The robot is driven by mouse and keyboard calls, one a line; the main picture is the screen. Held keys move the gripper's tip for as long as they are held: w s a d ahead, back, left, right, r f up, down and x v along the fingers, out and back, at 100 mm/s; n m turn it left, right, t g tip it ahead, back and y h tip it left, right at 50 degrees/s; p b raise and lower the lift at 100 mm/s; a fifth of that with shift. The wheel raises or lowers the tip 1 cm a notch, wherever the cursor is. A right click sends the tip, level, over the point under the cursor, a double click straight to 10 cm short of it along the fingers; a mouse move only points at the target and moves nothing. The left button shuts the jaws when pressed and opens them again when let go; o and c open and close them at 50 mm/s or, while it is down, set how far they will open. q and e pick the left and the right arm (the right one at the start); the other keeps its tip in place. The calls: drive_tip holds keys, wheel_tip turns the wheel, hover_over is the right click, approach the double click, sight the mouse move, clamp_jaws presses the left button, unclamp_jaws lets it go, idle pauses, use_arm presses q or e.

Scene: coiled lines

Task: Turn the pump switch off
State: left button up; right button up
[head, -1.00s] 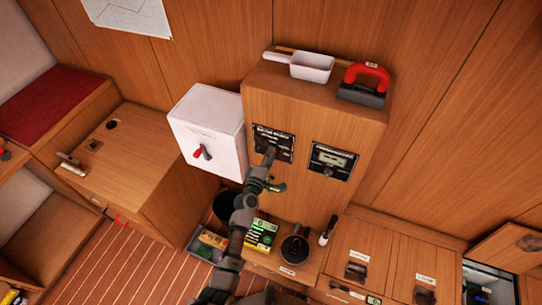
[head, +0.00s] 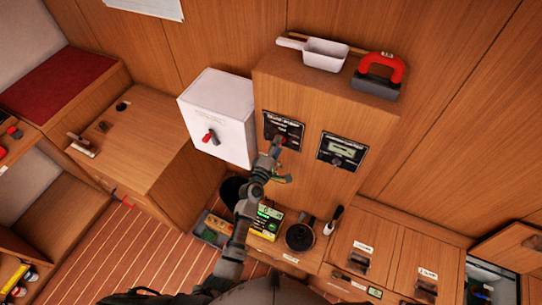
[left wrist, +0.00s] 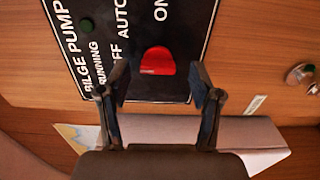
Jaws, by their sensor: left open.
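The bilge pump panel (head: 270,122) is a black plate on the front of a tall wooden cabinet. In the left wrist view the panel (left wrist: 108,62) shows the words BILGE PUMP, RUNNING, OFF, AUTO and ON, and a dark green lamp (left wrist: 86,25). Its red switch knob (left wrist: 158,61) lies just ahead of and between my fingertips. Which label the knob points to I cannot tell. My left gripper (left wrist: 158,80) is open, with a finger on either side of the knob and no clear contact. In the head view my left gripper (head: 277,147) covers the panel's lower part.
A second panel with a display (head: 342,150) sits to the right. A white box (head: 222,112) with a red lever (head: 209,137) stands close on the left. A white scoop (head: 326,54) and a red-handled tool (head: 379,75) lie on the cabinet top. A black pot (head: 299,237) stands below.

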use_arm(q)
drive_tip(key=v, duration=1)
drive_tip(key=shift+s+a, duration=0.2)
drive_tip(key=shift+f, duration=0.2)
